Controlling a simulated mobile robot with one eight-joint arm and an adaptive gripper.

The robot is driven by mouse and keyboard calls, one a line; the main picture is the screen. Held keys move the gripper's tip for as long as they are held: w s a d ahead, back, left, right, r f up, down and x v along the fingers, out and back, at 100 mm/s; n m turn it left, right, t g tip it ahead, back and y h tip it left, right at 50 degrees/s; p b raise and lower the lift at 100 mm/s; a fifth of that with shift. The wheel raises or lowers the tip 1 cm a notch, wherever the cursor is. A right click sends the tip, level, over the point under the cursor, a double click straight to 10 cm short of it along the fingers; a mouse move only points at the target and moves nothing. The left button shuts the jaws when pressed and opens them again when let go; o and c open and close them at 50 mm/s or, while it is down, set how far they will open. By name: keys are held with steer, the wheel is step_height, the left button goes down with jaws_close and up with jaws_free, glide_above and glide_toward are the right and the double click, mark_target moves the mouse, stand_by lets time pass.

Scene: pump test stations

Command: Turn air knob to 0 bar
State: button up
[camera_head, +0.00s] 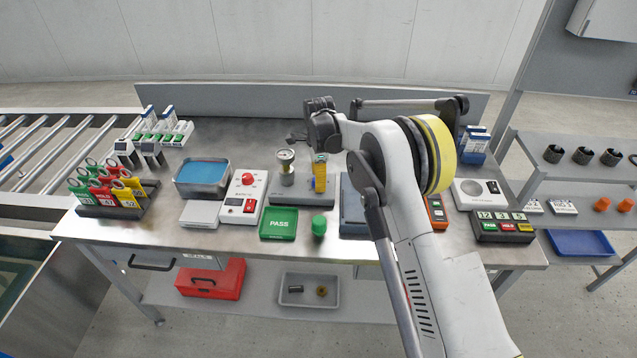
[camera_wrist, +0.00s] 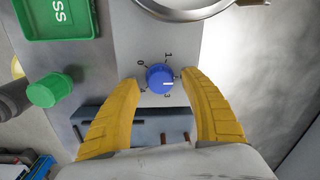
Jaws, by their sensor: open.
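The blue air knob (camera_wrist: 160,79) sits on a light grey panel (camera_wrist: 152,30) in the wrist view. Its white mark points right and slightly down, away from the 0 at its upper left. Scale figures ring the knob; 0 and 1 are readable. My gripper (camera_wrist: 161,77) is open, with one yellow finger on each side of the knob and visible gaps between. I cannot tell how far above the panel the tips are. In the head view my gripper (camera_head: 319,173) points down over the grey gauge stand (camera_head: 285,201), and the knob is hidden.
The round gauge (camera_head: 286,158) stands close left of my gripper. A green PASS tray (camera_head: 278,223) and a green-capped cylinder (camera_head: 319,226) are in front. A control box with a red button (camera_head: 247,179) is further left. A blue-grey block (camera_head: 353,210) stands to the right.

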steer(key=shift+f, duration=0.3)
jaws_close()
steer(key=shift+n, duration=0.3)
